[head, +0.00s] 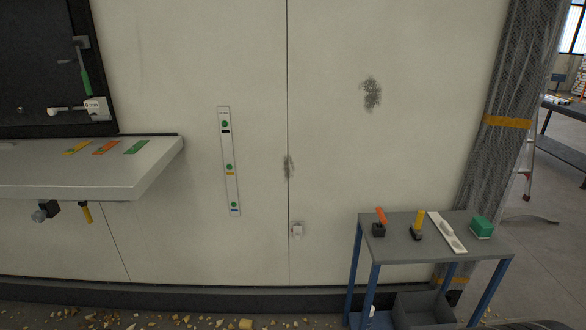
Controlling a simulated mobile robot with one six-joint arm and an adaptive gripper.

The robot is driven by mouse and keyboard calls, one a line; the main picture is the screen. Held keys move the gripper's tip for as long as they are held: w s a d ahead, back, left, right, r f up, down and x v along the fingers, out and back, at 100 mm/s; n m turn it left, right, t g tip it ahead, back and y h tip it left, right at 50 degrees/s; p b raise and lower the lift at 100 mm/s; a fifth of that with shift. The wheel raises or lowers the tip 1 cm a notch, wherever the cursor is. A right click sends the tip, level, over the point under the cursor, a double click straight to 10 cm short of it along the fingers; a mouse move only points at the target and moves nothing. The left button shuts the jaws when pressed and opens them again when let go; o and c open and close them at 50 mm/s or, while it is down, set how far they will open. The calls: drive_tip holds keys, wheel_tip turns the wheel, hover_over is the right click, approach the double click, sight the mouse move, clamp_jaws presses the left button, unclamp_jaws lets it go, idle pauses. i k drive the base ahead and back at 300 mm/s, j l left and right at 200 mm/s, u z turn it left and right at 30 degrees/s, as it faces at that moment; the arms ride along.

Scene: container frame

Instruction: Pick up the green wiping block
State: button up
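The green wiping block (482,225) sits on the right part of the small table's grey top (405,248), near its back right corner. It looks like a green block with a thin pale layer along its bottom. Nothing covers it. My gripper is not in this view, so its place relative to the block cannot be seen.
Left of the block lie a white bar (447,232), a yellow-handled tool (418,222) and an orange-handled tool (379,220). A grey bin (422,308) is under the table. A shelf (150,165) juts from the wall at left. Rubble (245,324) litters the floor.

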sight(481, 226)
drive_tip(key=i+l, duration=0.45)
drive_tip(key=l, duration=0.2)
drive_tip(key=i+l, duration=0.45)
drive_tip(key=l, duration=0.2)
drive_tip(key=i+l, duration=0.45)
drive_tip(key=l, duration=0.15)
drive_tip(key=i+l, duration=0.45)
drive_tip(key=l, duration=0.2)
drive_tip(key=l+z, duration=0.05)
